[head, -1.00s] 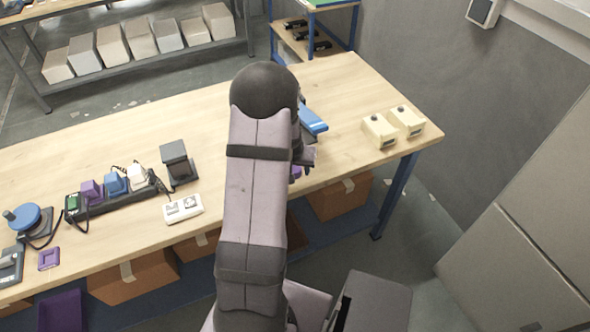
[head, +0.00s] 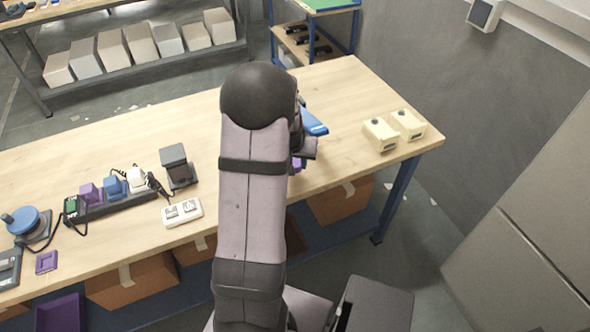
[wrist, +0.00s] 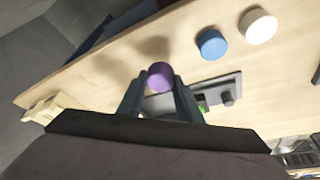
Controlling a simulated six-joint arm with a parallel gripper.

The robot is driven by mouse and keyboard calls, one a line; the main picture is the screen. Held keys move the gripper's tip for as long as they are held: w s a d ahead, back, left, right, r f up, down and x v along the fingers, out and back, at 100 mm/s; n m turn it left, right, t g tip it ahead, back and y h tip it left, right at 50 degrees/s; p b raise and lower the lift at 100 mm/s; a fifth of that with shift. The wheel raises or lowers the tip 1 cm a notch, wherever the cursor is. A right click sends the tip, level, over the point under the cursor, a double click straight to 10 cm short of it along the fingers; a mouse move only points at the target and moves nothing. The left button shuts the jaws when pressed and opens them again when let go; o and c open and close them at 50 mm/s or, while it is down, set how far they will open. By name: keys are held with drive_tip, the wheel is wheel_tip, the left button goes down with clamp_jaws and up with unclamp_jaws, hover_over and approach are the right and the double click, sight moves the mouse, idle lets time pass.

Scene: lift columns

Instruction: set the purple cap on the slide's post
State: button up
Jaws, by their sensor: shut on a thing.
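In the wrist view, the purple cap (wrist: 160,75) is a short round piece held between the two fingertips of my gripper (wrist: 158,82). My gripper is shut on it, with the cap above the wooden table. A grey plate-like fixture (wrist: 231,84) lies behind the right finger, with a dark upright knob and a green part; it may be the slide, but I cannot tell, and part of it is hidden. In the head view, my arm hides most of the gripper; a small purple patch (head: 298,163) shows beside it.
A blue cap (wrist: 211,43) and a white cap (wrist: 257,26) stand on the table. Two cream boxes (head: 380,134) stand near the right end. A power strip with plugs (head: 110,200), a white switch box (head: 182,212) and a dark stand (head: 176,166) are left of my arm.

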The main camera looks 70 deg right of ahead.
wheel_tip(320, 180, up, 6)
drive_tip(key=shift+f+b, duration=0.15)
drive_tip(key=shift+b, duration=0.4)
drive_tip(key=shift+r+p, duration=0.75)
drive_tip(key=shift+r, duration=0.15)
